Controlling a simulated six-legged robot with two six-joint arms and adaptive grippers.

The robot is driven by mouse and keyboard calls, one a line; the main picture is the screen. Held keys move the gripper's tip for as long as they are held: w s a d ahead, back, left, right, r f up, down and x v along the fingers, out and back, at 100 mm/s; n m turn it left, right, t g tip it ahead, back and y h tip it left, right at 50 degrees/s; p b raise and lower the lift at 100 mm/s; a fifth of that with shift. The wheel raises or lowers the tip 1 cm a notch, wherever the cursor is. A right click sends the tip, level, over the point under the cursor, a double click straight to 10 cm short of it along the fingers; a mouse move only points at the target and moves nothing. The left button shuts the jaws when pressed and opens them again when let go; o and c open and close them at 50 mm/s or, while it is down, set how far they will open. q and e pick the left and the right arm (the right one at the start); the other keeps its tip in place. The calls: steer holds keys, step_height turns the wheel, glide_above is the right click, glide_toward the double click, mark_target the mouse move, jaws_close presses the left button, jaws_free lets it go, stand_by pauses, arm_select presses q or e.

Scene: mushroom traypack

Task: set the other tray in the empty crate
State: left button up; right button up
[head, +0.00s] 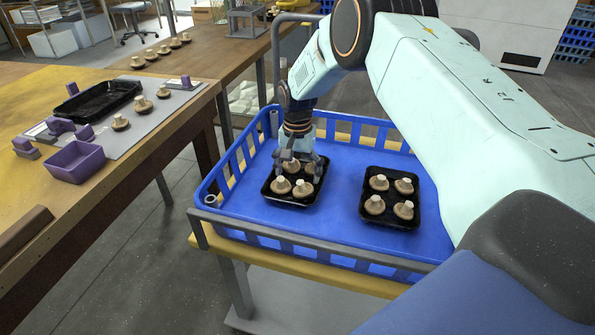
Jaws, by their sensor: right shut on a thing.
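The blue crate (345,228) stands on a cart in the middle of the head view. Two black trays of mushrooms are inside it. The right tray (370,215) lies on the crate floor with several mushrooms and is clear of my gripper. The left tray (290,201) also holds several mushrooms. My right gripper (298,165) points down over the back part of the left tray and is shut on it. The fingers hide part of that tray's far side, and I cannot tell whether it touches the crate floor. My left gripper is not in view.
A wooden table at left carries an empty black tray (97,101), a purple bin (75,161), small purple blocks and loose mushrooms on a grey mat (128,140). The crate's walls rise around both trays. Bare crate floor lies between the trays.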

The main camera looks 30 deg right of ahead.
steer(key=shift+f, duration=0.1)
steer(key=o, duration=1.1)
step_height(320, 180, up, 12)
step_height(320, 180, down, 12)
stand_by(0.7)
steer(key=shift+r, duration=0.25)
